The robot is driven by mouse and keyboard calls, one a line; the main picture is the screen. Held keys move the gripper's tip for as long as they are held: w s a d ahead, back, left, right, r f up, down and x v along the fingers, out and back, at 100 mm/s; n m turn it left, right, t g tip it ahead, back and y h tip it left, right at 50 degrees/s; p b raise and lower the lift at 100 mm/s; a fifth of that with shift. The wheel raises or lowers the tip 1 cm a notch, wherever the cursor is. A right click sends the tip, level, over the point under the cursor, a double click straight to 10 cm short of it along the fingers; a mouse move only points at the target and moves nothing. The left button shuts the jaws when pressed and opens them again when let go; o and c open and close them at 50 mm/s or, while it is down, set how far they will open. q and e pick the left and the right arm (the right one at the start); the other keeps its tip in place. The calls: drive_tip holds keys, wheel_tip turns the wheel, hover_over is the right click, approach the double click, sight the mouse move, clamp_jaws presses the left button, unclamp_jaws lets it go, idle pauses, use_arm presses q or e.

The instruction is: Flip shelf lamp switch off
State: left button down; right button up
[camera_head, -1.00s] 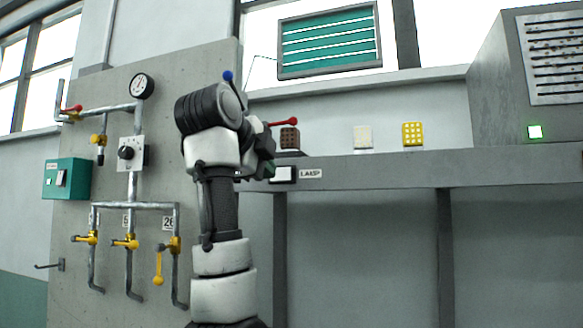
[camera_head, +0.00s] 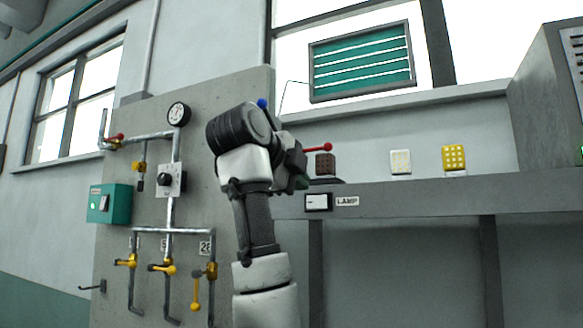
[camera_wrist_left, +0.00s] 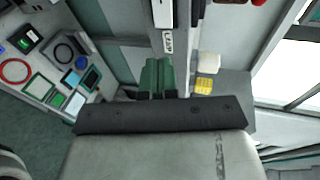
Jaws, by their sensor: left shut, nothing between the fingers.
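The lamp switch (camera_head: 318,202) is a white rocker in a black frame on the front edge of the grey shelf, left of the LAMP label (camera_head: 347,201). In the left wrist view the switch (camera_wrist_left: 162,14) is at the top, with its label below it. My left gripper (camera_head: 303,180) is just above and left of the switch in the head view, mostly hidden behind my wrist. In the left wrist view its green fingers (camera_wrist_left: 157,76) are together and empty, apart from the switch. I cannot tell which way the rocker is tipped. My right gripper is not in view.
On the shelf (camera_head: 420,194) stand a brown block (camera_head: 325,165), a white block (camera_head: 400,162) and a yellow block (camera_head: 453,158). A red-knobbed lever (camera_head: 319,148) is near my gripper. A pipe panel with valves (camera_head: 150,230) is at the left.

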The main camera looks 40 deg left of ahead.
sight(326, 198)
use_arm(q)
drive_tip(key=p+x, duration=0.1)
drive_tip(key=x, duration=0.2)
drive_tip(key=p+x, duration=0.1)
drive_tip(key=x, duration=0.2)
drive_tip(key=r+p+x, duration=0.1)
drive_tip(key=x, duration=0.2)
drive_tip(key=shift+w, duration=0.3)
